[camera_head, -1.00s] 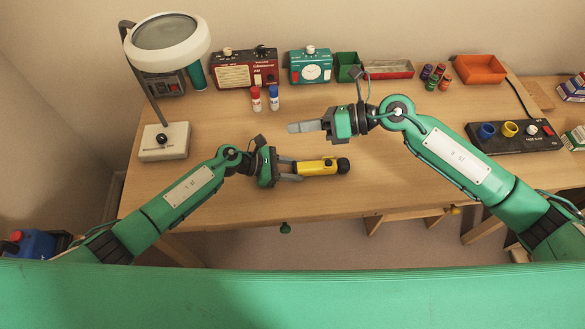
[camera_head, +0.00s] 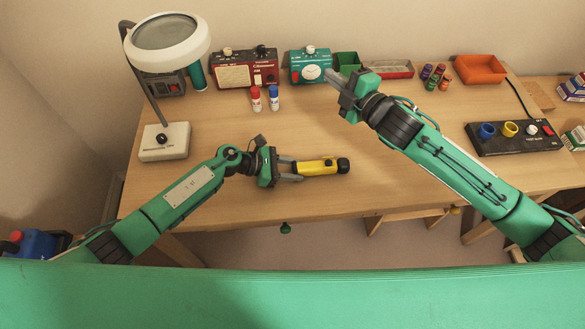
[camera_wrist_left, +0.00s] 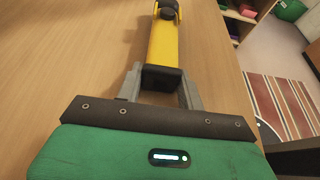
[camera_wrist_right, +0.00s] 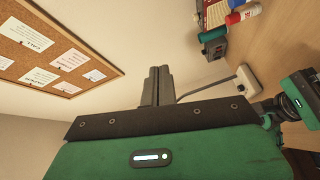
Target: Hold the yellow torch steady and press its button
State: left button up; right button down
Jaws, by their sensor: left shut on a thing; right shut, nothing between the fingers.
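The yellow torch (camera_head: 317,167) lies nearly level over the front middle of the desk, its black head to the right. It also shows in the left wrist view (camera_wrist_left: 164,45), with its black end between the fingers. My left gripper (camera_head: 293,170) is shut on that black end; its fingers also show in the left wrist view (camera_wrist_left: 160,88). My right gripper (camera_head: 332,77) is shut and empty, up and to the right of the torch, pointing toward the back of the desk. Its fingers are together in the right wrist view (camera_wrist_right: 157,86).
A magnifier lamp (camera_head: 164,141) stands at the left. A red radio (camera_head: 245,70), a teal timer (camera_head: 310,67) and an orange tray (camera_head: 481,69) line the back. A black panel (camera_head: 515,137) with cups is at the right.

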notch_tip(320, 180, down, 7)
jog(key=s+d+m+g+h, duration=0.2)
jog(key=m+g+h, duration=0.1)
jog(key=m+g, duration=0.1)
jog(key=g, duration=0.4)
send_over(332, 166)
notch_tip(332, 166, down, 6)
jog(key=shift+h, duration=0.3)
jog(key=shift+f, duration=4.25)
jog(key=shift+f, duration=0.1)
jog(key=shift+f, duration=0.4)
jog(key=shift+r, duration=0.55)
